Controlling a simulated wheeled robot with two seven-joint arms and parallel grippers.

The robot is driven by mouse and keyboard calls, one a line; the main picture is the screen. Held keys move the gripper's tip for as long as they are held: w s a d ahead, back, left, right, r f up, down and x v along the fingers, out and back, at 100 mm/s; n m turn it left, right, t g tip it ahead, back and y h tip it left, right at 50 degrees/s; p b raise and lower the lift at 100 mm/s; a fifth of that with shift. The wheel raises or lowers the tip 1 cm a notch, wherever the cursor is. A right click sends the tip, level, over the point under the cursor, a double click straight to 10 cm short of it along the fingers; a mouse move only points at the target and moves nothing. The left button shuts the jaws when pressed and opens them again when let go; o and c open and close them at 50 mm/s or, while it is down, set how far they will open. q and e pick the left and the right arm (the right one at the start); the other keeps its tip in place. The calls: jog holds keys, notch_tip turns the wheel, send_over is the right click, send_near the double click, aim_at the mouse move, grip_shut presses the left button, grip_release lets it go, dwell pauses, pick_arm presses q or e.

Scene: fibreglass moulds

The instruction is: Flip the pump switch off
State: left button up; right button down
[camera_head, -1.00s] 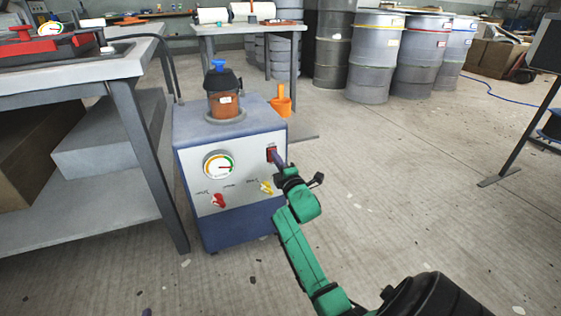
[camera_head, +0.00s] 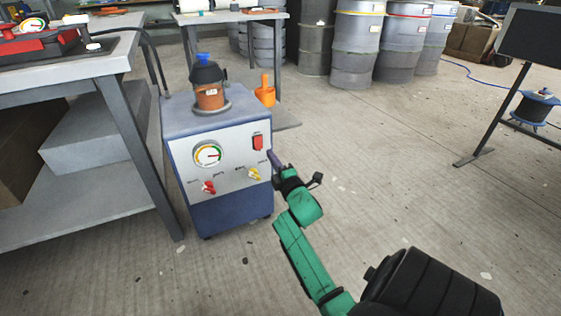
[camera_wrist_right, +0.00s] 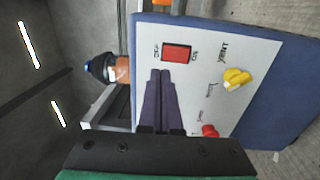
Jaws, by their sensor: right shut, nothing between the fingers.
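The pump is a blue cabinet (camera_head: 230,215) with a pale front panel. Its red rocker switch (camera_head: 258,142) is at the panel's upper right. In the right wrist view the switch (camera_wrist_right: 177,52) lies between OFF on the left and ON on the right; I cannot tell which side is pressed. My right gripper (camera_head: 272,156) is shut and empty, just below and right of the switch in the head view. In the wrist view its purple fingers (camera_wrist_right: 159,73) point at the panel beside the switch, seemingly apart from it. My left gripper is not in view.
The panel also has a gauge (camera_head: 208,155), a red valve (camera_head: 209,187) and a yellow valve (camera_head: 254,174). A workbench (camera_head: 75,65) stands left.

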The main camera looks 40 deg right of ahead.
pick_arm(q)
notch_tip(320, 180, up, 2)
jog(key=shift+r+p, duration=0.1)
jog(key=shift+p, duration=0.45)
pick_arm(e)
jog(key=v, duration=0.2)
jog(key=r+v, duration=0.1)
jog(key=v, duration=0.2)
jog(key=shift+r, duration=0.1)
